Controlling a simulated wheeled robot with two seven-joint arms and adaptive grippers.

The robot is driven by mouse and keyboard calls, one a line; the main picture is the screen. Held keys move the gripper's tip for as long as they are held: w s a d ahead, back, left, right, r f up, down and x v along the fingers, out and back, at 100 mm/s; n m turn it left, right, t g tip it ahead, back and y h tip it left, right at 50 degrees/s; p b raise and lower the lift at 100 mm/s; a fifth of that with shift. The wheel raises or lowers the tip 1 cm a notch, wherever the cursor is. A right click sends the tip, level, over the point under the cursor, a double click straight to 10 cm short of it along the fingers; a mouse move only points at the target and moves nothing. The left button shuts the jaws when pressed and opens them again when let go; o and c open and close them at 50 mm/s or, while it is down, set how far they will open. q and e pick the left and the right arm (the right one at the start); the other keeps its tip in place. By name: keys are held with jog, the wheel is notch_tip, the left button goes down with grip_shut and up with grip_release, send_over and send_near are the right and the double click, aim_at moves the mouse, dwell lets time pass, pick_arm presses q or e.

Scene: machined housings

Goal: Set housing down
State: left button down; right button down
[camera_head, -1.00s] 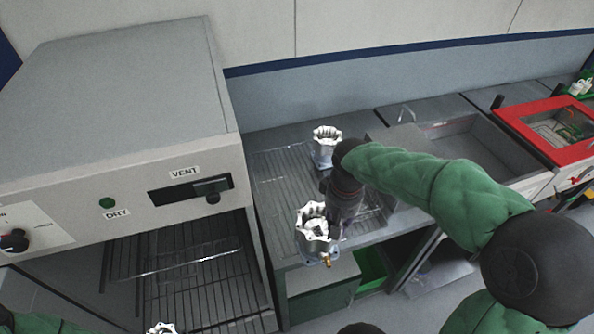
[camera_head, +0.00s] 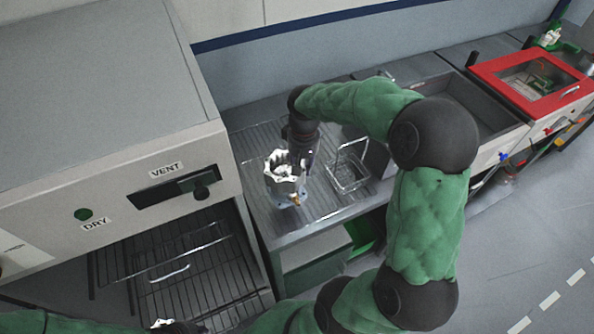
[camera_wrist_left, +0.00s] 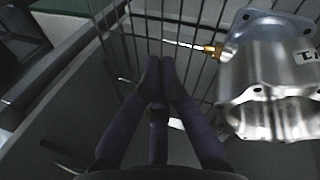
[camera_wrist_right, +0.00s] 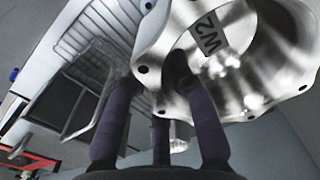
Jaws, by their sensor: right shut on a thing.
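A silver machined housing (camera_head: 285,182) with a scalloped rim and a brass fitting is at my right gripper (camera_head: 299,162), over the ribbed draining board (camera_head: 262,215). In the right wrist view my right gripper is shut on this housing's (camera_wrist_right: 232,70) wall, one finger inside the bore beside a "W2" label. I cannot tell whether its base touches the board. A second housing (camera_wrist_left: 275,75) with an orange-brass fitting is beside my left gripper (camera_wrist_left: 160,75) in the left wrist view. The left fingers are together and empty. Only the rim of a housing (camera_head: 163,324) shows at the bottom of the head view.
A wire basket (camera_head: 347,175) stands right of the held housing, with a sink (camera_head: 480,105) beyond. The dryer cabinet (camera_head: 110,185) with wire racks (camera_head: 190,270) is at the left. A red-framed box (camera_head: 530,85) is at the far right. The board's front left is clear.

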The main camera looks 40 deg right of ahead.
jog(key=w+d+f+b, duration=0.1)
jog(key=w+f, duration=0.3)
jog(key=f, duration=0.4)
jog(key=shift+w+d+f, duration=0.2)
jog(key=shift+d+f, duration=0.15)
jog(key=shift+d, duration=0.2)
jog(key=shift+f, duration=0.1)
jog(key=c, duration=1.5)
grip_release()
jog(key=shift+f, duration=0.15)
jog(key=o, duration=0.5)
jog(key=shift+c, duration=0.2)
jog(key=shift+s, duration=0.1)
notch_tip(320, 180, up, 12)
jog(key=p, duration=0.1)
jog(key=shift+r, duration=0.2)
